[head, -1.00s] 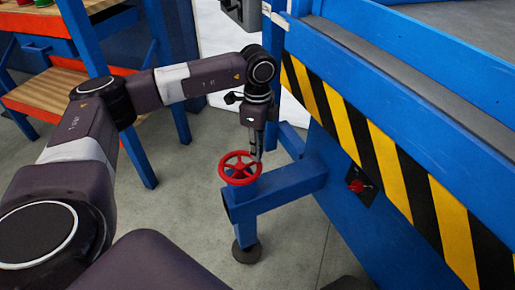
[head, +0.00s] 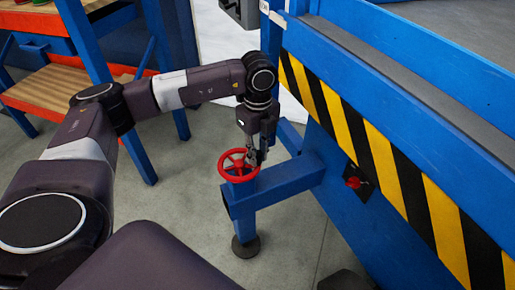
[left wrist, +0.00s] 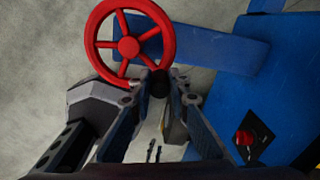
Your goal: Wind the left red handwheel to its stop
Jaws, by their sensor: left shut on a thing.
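The red handwheel (head: 238,165) lies flat on top of a blue post at the end of a blue beam (head: 285,178). In the left wrist view the handwheel (left wrist: 129,44) shows its hub and spokes at the top of the picture. My left gripper (head: 256,158) comes down from above at the wheel's right side. In the left wrist view its fingertips (left wrist: 158,80) meet the near part of the rim, and it is shut on the rim. The fingertips hide that bit of rim. My right gripper is not in view.
A blue machine frame with a yellow and black striped panel (head: 345,118) stands close on the right. A red knob (head: 353,182) sits on its side. A shelf unit with wooden boards (head: 52,90) stands at the left. Grey floor lies open between.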

